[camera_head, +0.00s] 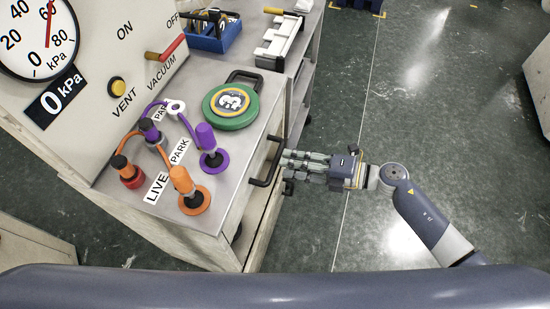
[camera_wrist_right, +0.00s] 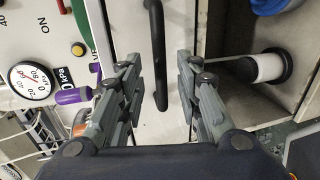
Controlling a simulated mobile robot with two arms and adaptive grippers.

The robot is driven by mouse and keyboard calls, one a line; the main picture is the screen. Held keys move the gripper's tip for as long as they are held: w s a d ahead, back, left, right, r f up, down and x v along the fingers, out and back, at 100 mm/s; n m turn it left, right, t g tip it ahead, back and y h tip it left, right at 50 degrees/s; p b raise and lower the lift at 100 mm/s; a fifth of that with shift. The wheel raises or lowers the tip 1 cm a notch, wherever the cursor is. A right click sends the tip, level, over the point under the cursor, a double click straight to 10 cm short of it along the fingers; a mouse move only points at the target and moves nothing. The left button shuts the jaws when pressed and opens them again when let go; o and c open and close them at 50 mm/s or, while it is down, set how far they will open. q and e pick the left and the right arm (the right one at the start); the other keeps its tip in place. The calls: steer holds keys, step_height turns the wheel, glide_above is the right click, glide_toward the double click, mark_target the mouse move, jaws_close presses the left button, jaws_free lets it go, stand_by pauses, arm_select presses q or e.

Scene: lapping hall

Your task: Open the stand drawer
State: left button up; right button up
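The stand (camera_head: 225,222) is a pale cabinet with a grey metal top. A black bar handle (camera_head: 265,170) is on its right-hand side, on the drawer front. The drawer looks shut. My right gripper (camera_head: 286,170) is at the handle, reaching in from the right. In the right wrist view the handle (camera_wrist_right: 157,45) runs between the two spread fingers of the right gripper (camera_wrist_right: 158,80), with gaps on both sides. I cannot tell how deep the handle sits between them. My left gripper is not in view.
On the stand top are a green round disc (camera_head: 231,105), orange and purple plugs (camera_head: 190,187) and a gauge panel (camera_head: 97,60). A shelf unit with a blue tool bin (camera_head: 213,36) stands behind. The floor (camera_head: 335,225) right of the stand is open.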

mark_target(275, 160)
steer(key=x, duration=0.4)
steer(key=shift+w+a, duration=0.15)
steer(key=shift+a, duration=0.2)
steer(key=shift+a+f, duration=0.1)
steer(key=shift+a, duration=0.1)
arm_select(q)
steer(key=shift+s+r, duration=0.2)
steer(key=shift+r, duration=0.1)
arm_select(e)
jaws_close()
